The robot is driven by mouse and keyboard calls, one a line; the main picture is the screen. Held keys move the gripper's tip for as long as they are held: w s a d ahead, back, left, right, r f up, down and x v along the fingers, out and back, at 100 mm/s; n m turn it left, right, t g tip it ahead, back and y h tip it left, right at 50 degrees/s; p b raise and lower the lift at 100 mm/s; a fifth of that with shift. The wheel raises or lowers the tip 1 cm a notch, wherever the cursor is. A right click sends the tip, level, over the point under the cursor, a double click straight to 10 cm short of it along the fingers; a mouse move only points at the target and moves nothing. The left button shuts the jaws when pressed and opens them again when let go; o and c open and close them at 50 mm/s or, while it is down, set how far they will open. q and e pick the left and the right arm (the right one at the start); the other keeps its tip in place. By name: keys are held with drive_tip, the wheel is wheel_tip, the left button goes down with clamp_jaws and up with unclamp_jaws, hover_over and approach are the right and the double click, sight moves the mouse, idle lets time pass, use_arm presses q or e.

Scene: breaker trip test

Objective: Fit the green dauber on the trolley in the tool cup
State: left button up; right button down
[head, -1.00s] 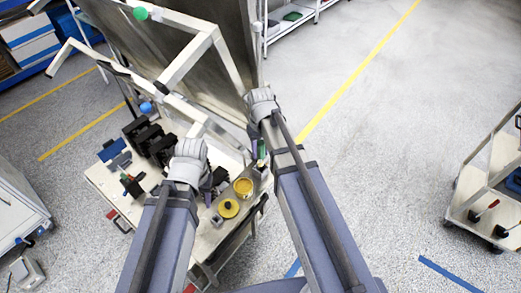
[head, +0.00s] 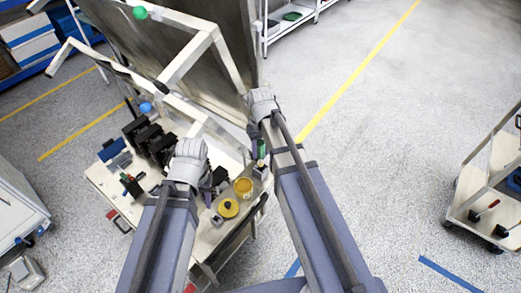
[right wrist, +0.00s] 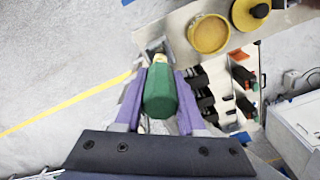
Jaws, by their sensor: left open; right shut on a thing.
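The green dauber (right wrist: 160,92) is between the purple fingers of my right gripper (right wrist: 158,95), which is shut on it. In the head view the dauber (head: 262,149) shows as a small green upright piece beside my right arm. The small grey tool cup (head: 260,172) is just below it on the trolley (head: 205,243). In the right wrist view the dauber's pale end points at the square cup (right wrist: 148,52); I cannot tell whether it is inside the rim. My left gripper (head: 206,184) is open over the trolley, its fingertips partly hidden.
An open yellow tin (head: 243,187) and a yellow lid with a black knob (head: 228,208) lie near the cup. Black breakers (head: 150,140) stand at the trolley's left. A tilted panel (head: 215,50) rises behind. Floor to the right is clear up to another cart (head: 490,190).

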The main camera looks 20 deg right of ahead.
sight(261, 162)
use_arm(q)
drive_tip(key=shift+f+b, duration=3.1)
use_arm(e)
drive_tip(key=shift+f, duration=3.1)
drive_tip(key=shift+c, duration=2.1)
unclamp_jaws()
use_arm(q)
drive_tip(key=shift+r, duration=0.1)
use_arm(e)
drive_tip(key=shift+r, duration=0.15)
wheel_tip(261, 162, up, 8)
drive_tip(key=p, duration=0.8)
use_arm(q)
wheel_tip(261, 162, up, 8)
drive_tip(key=shift+f, duration=0.2)
use_arm(e)
drive_tip(key=shift+f, duration=0.2)
